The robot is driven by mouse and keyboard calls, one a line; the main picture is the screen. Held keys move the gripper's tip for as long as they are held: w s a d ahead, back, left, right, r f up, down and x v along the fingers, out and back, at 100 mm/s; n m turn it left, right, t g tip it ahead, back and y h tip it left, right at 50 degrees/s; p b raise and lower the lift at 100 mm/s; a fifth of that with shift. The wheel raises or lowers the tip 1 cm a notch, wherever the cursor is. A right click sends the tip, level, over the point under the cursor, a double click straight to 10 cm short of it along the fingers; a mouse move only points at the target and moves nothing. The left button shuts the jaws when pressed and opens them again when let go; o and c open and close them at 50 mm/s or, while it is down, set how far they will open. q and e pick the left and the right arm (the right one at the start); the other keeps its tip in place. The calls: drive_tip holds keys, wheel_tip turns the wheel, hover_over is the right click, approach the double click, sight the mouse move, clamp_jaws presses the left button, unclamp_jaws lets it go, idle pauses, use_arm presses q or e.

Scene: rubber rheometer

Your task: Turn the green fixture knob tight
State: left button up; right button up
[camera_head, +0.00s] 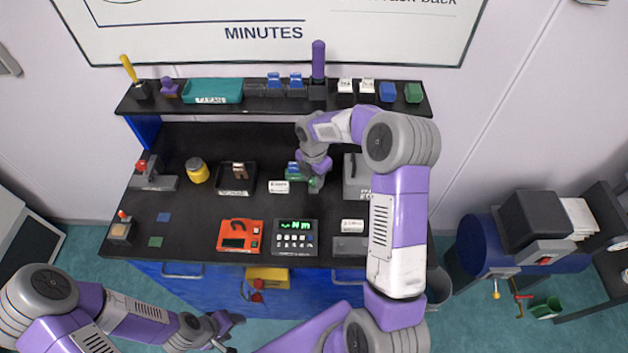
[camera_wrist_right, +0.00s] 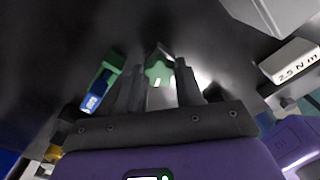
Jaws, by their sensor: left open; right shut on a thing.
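The green fixture knob (camera_wrist_right: 158,73) is lobed and shows between the fingers of my right gripper (camera_wrist_right: 160,88) in the right wrist view. The gripper is shut on it, with one dark finger on each side. In the head view my right gripper (camera_head: 315,182) reaches down to the middle of the bench and largely hides the knob. The body of the fixture is mostly hidden. My left gripper (camera_head: 228,334) is open and empty, low in front of the bench.
A blue and green block (camera_wrist_right: 97,88) lies left of the gripper. A grey box (camera_head: 355,178) stands close on the right. A white "2.5 N m" label block (camera_wrist_right: 292,62) is nearby. A lit display unit (camera_head: 295,238) and orange device (camera_head: 240,236) sit in front. A shelf (camera_head: 235,103) runs behind.

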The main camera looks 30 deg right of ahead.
drive_tip(key=shift+m, duration=0.6)
drive_tip(key=m+b, duration=0.1)
drive_tip(key=m, duration=0.2)
drive_tip(key=shift+m, duration=0.7)
drive_tip(key=m+b, duration=0.1)
drive_tip(key=m, duration=0.3)
drive_tip(key=shift+r+m, duration=0.1)
drive_tip(key=shift+m, duration=0.2)
drive_tip(key=shift+w, duration=0.1)
